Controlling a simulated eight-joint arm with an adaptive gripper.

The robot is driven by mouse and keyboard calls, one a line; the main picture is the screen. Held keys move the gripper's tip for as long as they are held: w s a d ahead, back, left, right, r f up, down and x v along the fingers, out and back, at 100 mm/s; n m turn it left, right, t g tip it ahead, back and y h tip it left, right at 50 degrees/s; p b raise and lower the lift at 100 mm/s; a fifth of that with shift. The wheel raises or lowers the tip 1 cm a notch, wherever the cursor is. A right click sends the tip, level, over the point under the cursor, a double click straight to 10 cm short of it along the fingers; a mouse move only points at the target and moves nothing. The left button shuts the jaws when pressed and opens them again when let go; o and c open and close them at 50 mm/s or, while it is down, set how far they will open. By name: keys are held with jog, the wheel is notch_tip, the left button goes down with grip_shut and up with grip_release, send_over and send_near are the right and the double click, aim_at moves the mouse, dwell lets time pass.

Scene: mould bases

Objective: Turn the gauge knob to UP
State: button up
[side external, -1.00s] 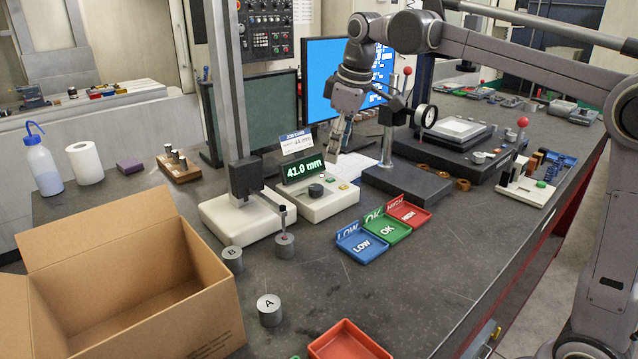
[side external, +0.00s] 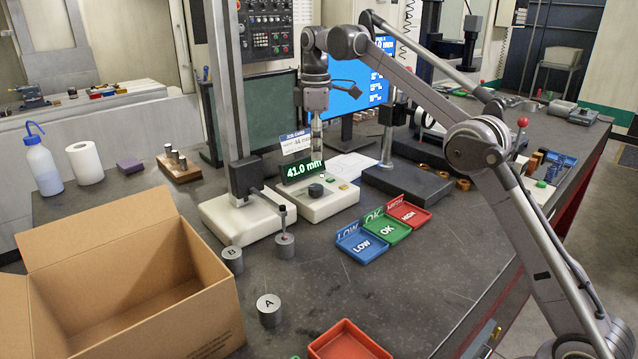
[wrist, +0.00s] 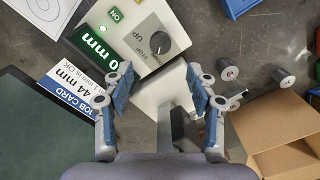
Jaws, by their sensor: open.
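The gauge knob (side external: 316,190) is a dark round dial on the white gauge base (side external: 337,204), below a green display (side external: 301,170) reading 41.0 mm. In the wrist view the knob (wrist: 159,43) lies just beyond my fingertips, with small printed labels beside it. Its exact pointer direction is too small to tell. My gripper (side external: 317,145) hangs pointing down above and behind the display, apart from the knob. In the wrist view my gripper (wrist: 160,80) has its two fingers spread wide with nothing between them.
A tall gauge column (side external: 229,90) stands left of the knob. Job card (side external: 296,142) stands behind the display. Blue, green (side external: 387,229) and red trays lie to the right. Cylinders A (side external: 270,310) and B (side external: 232,260) and an open cardboard box (side external: 215,315) are in front and left.

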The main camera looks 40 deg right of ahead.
aim_at(316, 187)
jog(key=shift+f, duration=4.95)
jog(key=c, duration=1.2)
